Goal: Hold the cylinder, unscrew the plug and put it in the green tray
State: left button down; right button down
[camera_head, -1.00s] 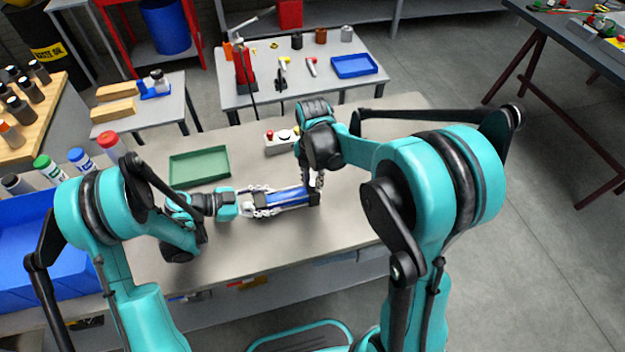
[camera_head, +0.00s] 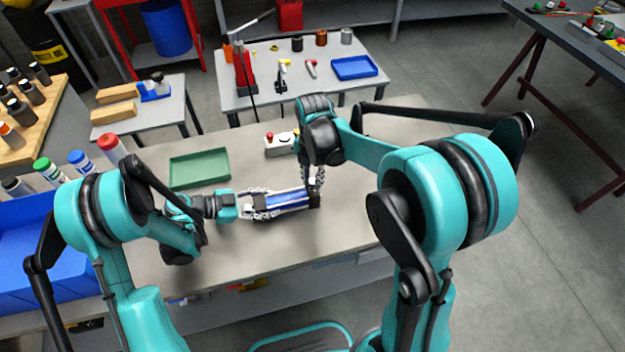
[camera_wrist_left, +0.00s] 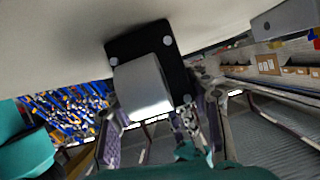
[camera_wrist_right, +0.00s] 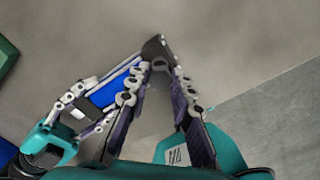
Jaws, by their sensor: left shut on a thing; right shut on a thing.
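The cylinder (camera_head: 288,200) has a blue body and black end blocks, and lies sideways just over the grey table. My left gripper (camera_head: 262,204) is shut around its left part; in the left wrist view the pale cylinder body (camera_wrist_left: 143,92) sits between the fingers, with a black end block beyond. My right gripper (camera_head: 316,190) points down at the black right end, its fingertips closed together there. The green tray (camera_head: 199,168) lies empty behind my left gripper.
A control box with a red button (camera_head: 281,144) stands behind the cylinder, beside my right wrist. Several bottles and a blue bin (camera_head: 50,262) are at the left. The table is clear in front of the cylinder and to its right.

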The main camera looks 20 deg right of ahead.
aim_at(312, 180)
jog(key=shift+r, duration=0.1)
jog(key=shift+r, duration=2)
pick_arm(q)
jog(key=c, duration=0.6)
grip_release()
jog(key=shift+w, duration=0.1)
jog(key=shift+c, duration=0.2)
jog(key=v, duration=1.2)
